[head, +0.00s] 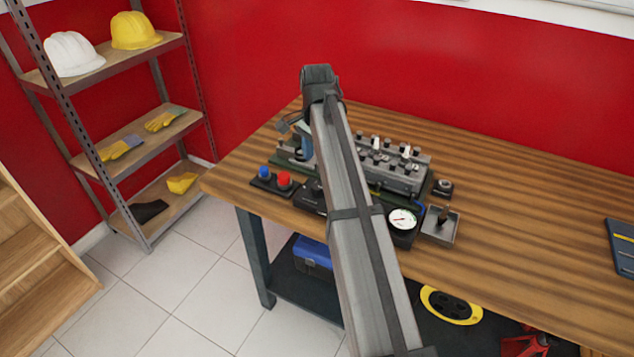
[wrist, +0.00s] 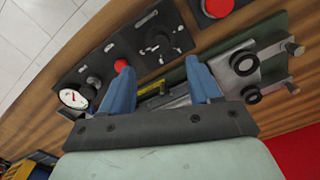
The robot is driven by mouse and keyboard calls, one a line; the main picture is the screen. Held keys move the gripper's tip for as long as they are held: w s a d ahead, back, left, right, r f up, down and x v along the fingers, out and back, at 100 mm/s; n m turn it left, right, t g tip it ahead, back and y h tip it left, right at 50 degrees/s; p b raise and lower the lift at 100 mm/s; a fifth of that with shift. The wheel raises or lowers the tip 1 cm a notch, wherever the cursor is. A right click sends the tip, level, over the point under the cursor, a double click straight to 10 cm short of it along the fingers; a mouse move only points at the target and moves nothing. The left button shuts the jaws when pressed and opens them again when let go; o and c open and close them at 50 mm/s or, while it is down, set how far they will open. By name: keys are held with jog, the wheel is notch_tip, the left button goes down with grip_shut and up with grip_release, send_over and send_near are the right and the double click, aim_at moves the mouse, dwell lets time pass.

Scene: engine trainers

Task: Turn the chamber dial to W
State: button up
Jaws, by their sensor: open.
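A black panel (wrist: 150,38) in the wrist view carries a round dark dial (wrist: 159,43) with pale marks around it. I take this for the chamber dial; its letters and pointer are too small to read. My gripper (wrist: 160,66) has two blue fingers, spread apart with nothing between them. The dial lies just beyond the gap between the fingertips, apart from them as far as I can see. In the head view my gripper (head: 301,140) is partly hidden beside my arm over the engine trainer, and my arm covers most of the dial's panel.
Beside the panel are a red button (head: 284,179), a blue button (head: 264,171) and a white gauge (head: 402,219). The grey engine block (head: 400,172) stands behind, with a small metal tray (head: 441,226) to the right.

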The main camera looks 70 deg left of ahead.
aim_at(317, 186)
notch_tip(317, 186, down, 9)
dwell(0.4)
jog(key=c, duration=1)
